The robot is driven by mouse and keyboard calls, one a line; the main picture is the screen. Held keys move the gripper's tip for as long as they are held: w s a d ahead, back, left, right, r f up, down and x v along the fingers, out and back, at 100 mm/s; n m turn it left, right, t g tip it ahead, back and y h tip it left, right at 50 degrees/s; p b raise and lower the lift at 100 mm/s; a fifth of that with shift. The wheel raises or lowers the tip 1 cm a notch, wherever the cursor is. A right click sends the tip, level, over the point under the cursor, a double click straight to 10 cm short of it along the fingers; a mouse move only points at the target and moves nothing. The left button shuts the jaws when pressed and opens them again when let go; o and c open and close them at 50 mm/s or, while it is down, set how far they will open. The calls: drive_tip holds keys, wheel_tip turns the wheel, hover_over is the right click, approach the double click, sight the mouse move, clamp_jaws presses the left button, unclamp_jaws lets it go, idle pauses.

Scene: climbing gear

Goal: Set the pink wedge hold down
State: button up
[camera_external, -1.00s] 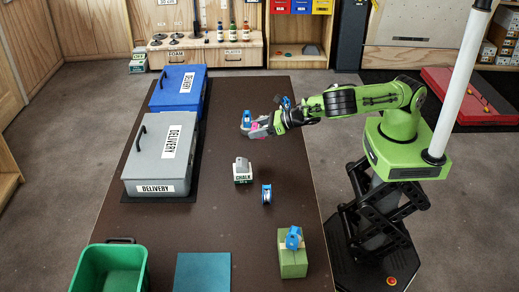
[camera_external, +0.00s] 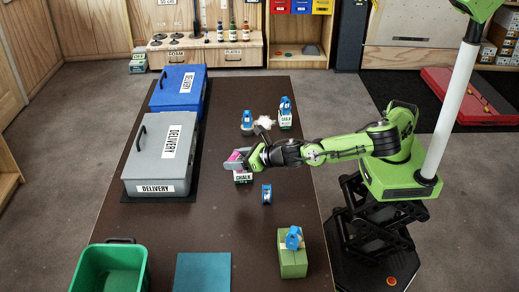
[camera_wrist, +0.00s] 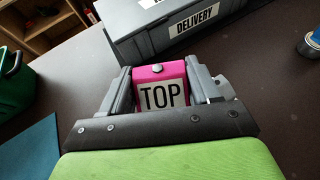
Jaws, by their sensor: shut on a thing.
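The pink wedge hold (camera_wrist: 160,88) is between my gripper's fingers, and its "TOP" label faces the wrist camera. In the external view, a little of the pink hold (camera_external: 236,156) shows at my gripper (camera_external: 238,163). My gripper is shut on it and appears over the block labelled "CHALK" (camera_external: 243,179), hiding its upper part. I cannot tell whether the hold touches that block.
A grey delivery box (camera_external: 150,165) and a blue one (camera_external: 178,95) stand left. A blue roll (camera_external: 266,195) and a green block (camera_external: 292,263) are nearer the camera, with a teal mat (camera_external: 203,272) and a green bin (camera_external: 105,270). Bare table lies between.

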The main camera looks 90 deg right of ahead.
sight(235, 215)
drive_tip(key=shift+n+y, duration=0.3)
drive_tip(key=shift+n, duration=0.1)
drive_tip(key=a+b, duration=0.1)
drive_tip(key=a, duration=0.2)
drive_tip(key=a+f+b, duration=0.1)
drive_tip(key=a, duration=0.2)
drive_tip(key=w+a+f+b, duration=0.1)
drive_tip(key=a, duration=0.3)
drive_tip(key=shift+f, duration=0.1)
drive_tip(key=shift+a+f, duration=0.1)
drive_tip(key=shift+a, duration=0.25)
wheel_tip(235, 215, down, 10)
drive_tip(key=b, duration=0.3)
drive_tip(key=shift+r, duration=0.25)
drive_tip(key=shift+f, duration=0.1)
drive_tip(key=o, duration=1.1)
drive_tip(key=shift+c, duration=0.2)
drive_tip(key=p+v, duration=0.3)
drive_tip(key=v, duration=0.9)
drive_tip(key=shift+s, duration=0.1)
